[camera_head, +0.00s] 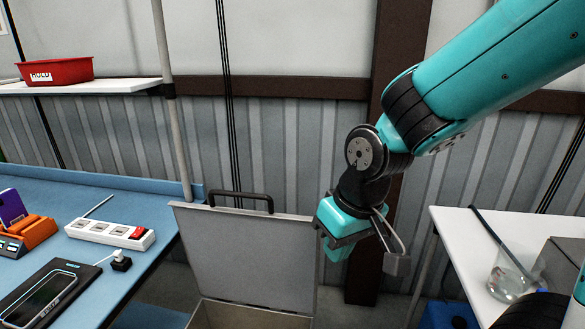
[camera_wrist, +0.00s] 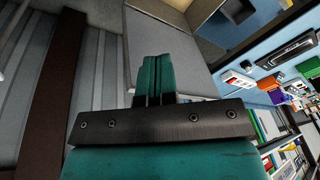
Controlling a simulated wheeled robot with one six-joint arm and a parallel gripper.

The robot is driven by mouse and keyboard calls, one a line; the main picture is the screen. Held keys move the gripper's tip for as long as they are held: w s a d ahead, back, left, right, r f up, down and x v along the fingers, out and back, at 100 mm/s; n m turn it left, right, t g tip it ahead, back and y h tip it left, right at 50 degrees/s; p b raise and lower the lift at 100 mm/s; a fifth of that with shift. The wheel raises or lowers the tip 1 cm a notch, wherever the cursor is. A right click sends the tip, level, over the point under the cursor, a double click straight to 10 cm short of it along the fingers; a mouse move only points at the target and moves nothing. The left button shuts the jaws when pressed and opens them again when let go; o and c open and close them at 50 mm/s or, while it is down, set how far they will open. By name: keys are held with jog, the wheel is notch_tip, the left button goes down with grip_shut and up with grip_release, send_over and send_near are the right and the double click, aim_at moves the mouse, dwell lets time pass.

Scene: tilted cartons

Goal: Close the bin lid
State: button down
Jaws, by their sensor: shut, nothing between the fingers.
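The bin lid (camera_head: 245,258) is a grey panel with a dark handle (camera_head: 240,198) on its top edge. It stands raised, nearly upright, at the back of the bin (camera_head: 240,318), whose opening shows at the bottom of the head view. My gripper (camera_head: 335,252) is at the lid's right edge, level with its upper half; I cannot tell whether it touches. In the wrist view my gripper's teal fingers (camera_wrist: 155,72) are together with nothing between them, and the lid (camera_wrist: 172,52) shows behind them. The lower part of the bin is cut off by the frame.
A blue table (camera_head: 150,205) with a white power strip (camera_head: 110,233) and a phone (camera_head: 42,300) stands left of the bin. A white table (camera_head: 460,250) with a glass flask (camera_head: 508,280) stands at the right. A corrugated wall is behind.

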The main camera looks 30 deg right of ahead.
jog(key=w+d+r+m+p, duration=0.35)
jog(key=w+r+p, duration=0.25)
jog(key=r+p, duration=0.35)
jog(key=w+f+m+g+y, duration=0.2)
jog(key=w+m+g, duration=0.1)
jog(key=w+m, duration=1.25)
jog(key=w+d+f+m+g+h, duration=0.1)
jog(key=w+d+f+m+g, duration=0.25)
jog(key=w+f+m, duration=0.4)
jog(key=s+a+r+b+x, duration=0.1)
jog(key=b+x, duration=0.1)
jog(key=x, duration=0.9)
jog(key=shift+s+t+b, duration=0.4)
jog(key=shift+s+t, duration=0.05)
